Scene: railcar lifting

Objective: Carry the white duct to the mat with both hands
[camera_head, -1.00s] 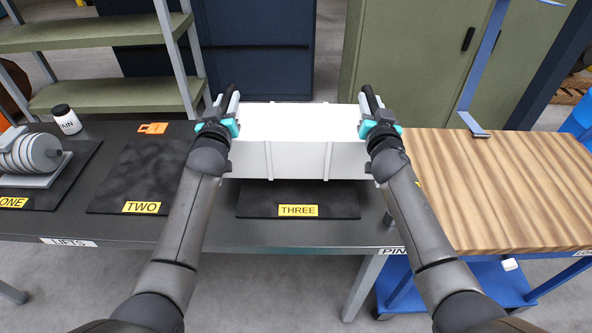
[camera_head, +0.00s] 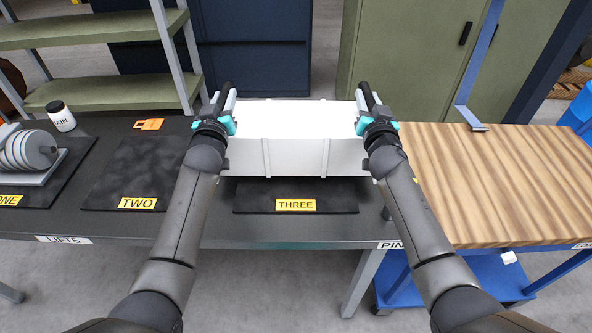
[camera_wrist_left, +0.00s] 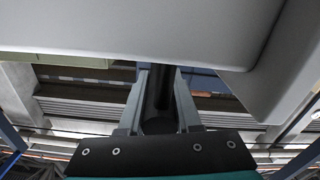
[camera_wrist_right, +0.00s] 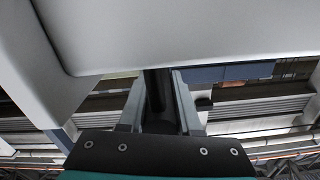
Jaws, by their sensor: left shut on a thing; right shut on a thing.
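The white duct (camera_head: 295,155), a long boxy piece with thin ribs, spans between my grippers in the head view. It is level over the rear of the black mat labelled THREE (camera_head: 246,200); the gap beneath it is hard to judge. My left gripper (camera_head: 224,98) is shut at its left end, my right gripper (camera_head: 368,98) at its right end. In the left wrist view the duct (camera_wrist_left: 120,30) fills the top, and a dark rounded piece (camera_wrist_left: 160,100) sits between the fingers. The right wrist view shows the duct (camera_wrist_right: 200,30) similarly. The mat's rear is hidden.
Mats labelled TWO (camera_head: 130,180) and ONE (camera_head: 75,165) lie to the left; a grey ribbed cylinder (camera_head: 25,150) rests on ONE. A wooden-topped table (camera_head: 500,185) adjoins at right.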

